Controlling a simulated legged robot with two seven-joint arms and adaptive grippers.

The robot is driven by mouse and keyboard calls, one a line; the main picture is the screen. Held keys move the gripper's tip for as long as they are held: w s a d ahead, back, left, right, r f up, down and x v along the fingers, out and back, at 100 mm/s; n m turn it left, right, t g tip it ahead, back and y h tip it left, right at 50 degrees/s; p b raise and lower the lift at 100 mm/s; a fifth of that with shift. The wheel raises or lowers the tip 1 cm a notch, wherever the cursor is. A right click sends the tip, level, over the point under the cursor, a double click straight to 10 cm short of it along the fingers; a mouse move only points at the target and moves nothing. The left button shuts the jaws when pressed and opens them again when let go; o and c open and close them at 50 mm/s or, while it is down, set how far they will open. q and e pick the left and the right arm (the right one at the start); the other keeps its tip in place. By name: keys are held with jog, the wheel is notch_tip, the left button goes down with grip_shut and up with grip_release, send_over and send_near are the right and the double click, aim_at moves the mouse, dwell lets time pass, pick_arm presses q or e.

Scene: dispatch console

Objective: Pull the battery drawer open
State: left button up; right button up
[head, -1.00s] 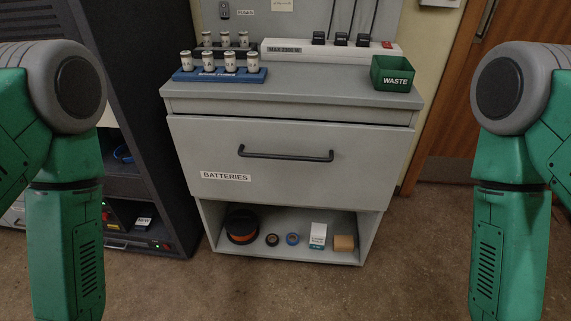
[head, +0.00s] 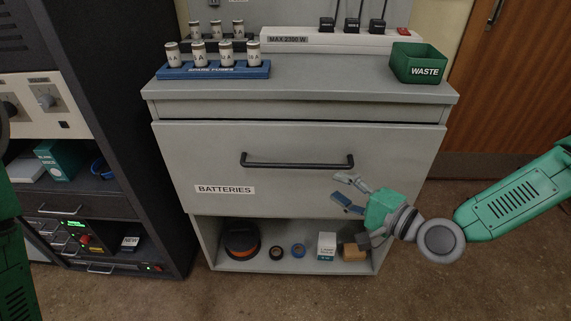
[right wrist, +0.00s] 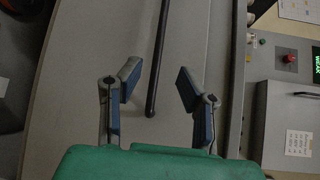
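The grey battery drawer (head: 290,190) has a label reading BATTERIES and is shut flush in the cabinet. Its black bar handle (head: 298,162) runs across the drawer front. My right gripper (head: 342,193) is open and empty, in front of the drawer, below the handle's right end. In the right wrist view the handle (right wrist: 159,60) runs upright, and its end lies between and beyond the spread fingers of my right gripper (right wrist: 158,88), apart from them. My left gripper is not in view; only part of my left arm shows at the left edge.
The shelf below holds a spool (head: 241,240), tape rolls and small boxes. A dark equipment rack (head: 120,130) stands at left.

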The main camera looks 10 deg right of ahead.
aim_at(293, 166)
jog(key=b+x, duration=0.1)
jog(key=x, duration=0.5)
jog(key=b+x, duration=0.1)
jog(key=x, duration=0.5)
jog(key=shift+a+f, duration=0.1)
jog(key=shift+a, duration=0.35)
jog(key=shift+w, duration=0.4)
jog(key=shift+a, duration=0.35)
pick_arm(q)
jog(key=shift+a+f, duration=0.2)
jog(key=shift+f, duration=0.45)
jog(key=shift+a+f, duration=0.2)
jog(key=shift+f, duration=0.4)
pick_arm(e)
grip_shut()
